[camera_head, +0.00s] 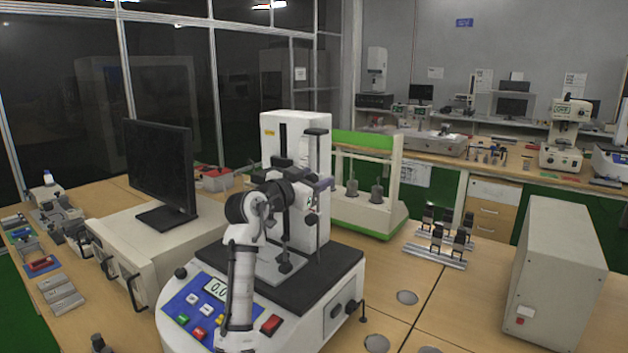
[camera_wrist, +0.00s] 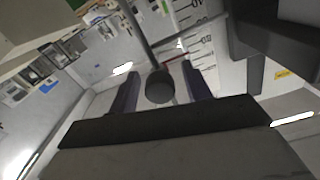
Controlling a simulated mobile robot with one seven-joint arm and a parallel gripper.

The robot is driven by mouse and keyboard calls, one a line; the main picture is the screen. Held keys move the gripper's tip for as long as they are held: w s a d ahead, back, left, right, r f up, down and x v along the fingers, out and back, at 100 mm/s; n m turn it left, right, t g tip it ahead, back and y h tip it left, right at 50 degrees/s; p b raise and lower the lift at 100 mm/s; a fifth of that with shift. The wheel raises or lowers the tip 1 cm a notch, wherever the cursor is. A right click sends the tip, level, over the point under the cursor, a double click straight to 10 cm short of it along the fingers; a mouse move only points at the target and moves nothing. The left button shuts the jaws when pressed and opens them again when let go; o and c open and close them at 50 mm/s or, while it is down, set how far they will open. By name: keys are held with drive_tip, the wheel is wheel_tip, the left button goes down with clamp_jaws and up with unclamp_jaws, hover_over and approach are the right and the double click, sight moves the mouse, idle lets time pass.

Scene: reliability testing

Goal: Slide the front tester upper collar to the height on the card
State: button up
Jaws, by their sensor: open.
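The front tester (camera_head: 345,262) is a white machine with a blue button panel, a black top plate and a white upright column. A thin dark vertical rod (camera_head: 317,155) with a black top cap stands at the column's right side; a dark knob (camera_head: 311,220) sits lower on it. My gripper (camera_head: 322,184) is beside the rod at mid-height, and hides part of it. In the wrist view, my open gripper (camera_wrist: 163,80) has a dark round collar-like piece (camera_wrist: 160,88) on the rod (camera_wrist: 140,35) between its fingers. Contact cannot be told. I cannot make out the card's height.
A numbered scale (camera_wrist: 196,42) runs beside the rod. A black monitor (camera_head: 160,170) stands left on a white unit. A green-and-white frame (camera_head: 368,145) is close behind the tester.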

drive_tip(key=b+v, duration=0.4)
drive_tip(key=v, duration=0.9)
drive_tip(key=shift+s+a, duration=0.1)
drive_tip(key=shift+s, duration=0.05)
